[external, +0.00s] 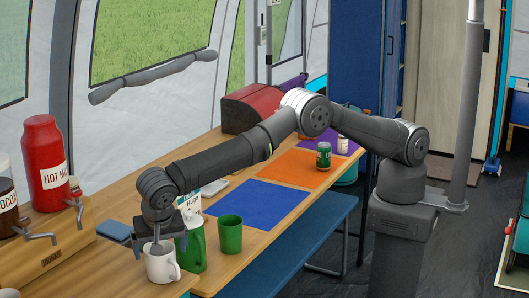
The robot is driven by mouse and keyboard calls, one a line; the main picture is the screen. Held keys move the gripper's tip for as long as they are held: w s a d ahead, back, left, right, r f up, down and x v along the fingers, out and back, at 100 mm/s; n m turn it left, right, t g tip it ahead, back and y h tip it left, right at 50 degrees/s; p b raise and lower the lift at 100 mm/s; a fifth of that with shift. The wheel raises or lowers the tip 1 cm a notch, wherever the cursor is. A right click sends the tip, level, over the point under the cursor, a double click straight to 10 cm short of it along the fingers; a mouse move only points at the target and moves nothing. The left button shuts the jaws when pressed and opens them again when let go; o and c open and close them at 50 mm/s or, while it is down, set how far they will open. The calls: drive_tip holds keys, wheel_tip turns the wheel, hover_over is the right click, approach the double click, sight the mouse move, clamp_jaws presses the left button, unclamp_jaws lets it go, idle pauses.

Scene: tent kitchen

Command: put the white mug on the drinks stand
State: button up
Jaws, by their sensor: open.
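The white mug (163,267) stands upright near the front end of the wooden table, its handle toward the right. My gripper (155,246) points down at the mug's rim with its jaws open. One finger seems to reach into or behind the mug's opening; I cannot tell which. The drinks stand (48,262) is the wooden stand at the left, beside the mug. It bears a red hot-drink dispenser (44,165) and a dark cocoa dispenser (8,200), with grey taps toward the table.
Blue (258,203) and orange (300,169) mats lie farther along, with a green can (323,155).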

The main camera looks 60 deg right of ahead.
drive_tip(key=v, duration=0.7)
drive_tip(key=x, duration=1.2)
drive_tip(key=shift+d+f, duration=0.1)
drive_tip(key=shift+f, duration=0.15)
wheel_tip(320, 180, up, 3)
drive_tip(key=shift+f, duration=0.1)
drive_tip(key=shift+r, duration=0.75)
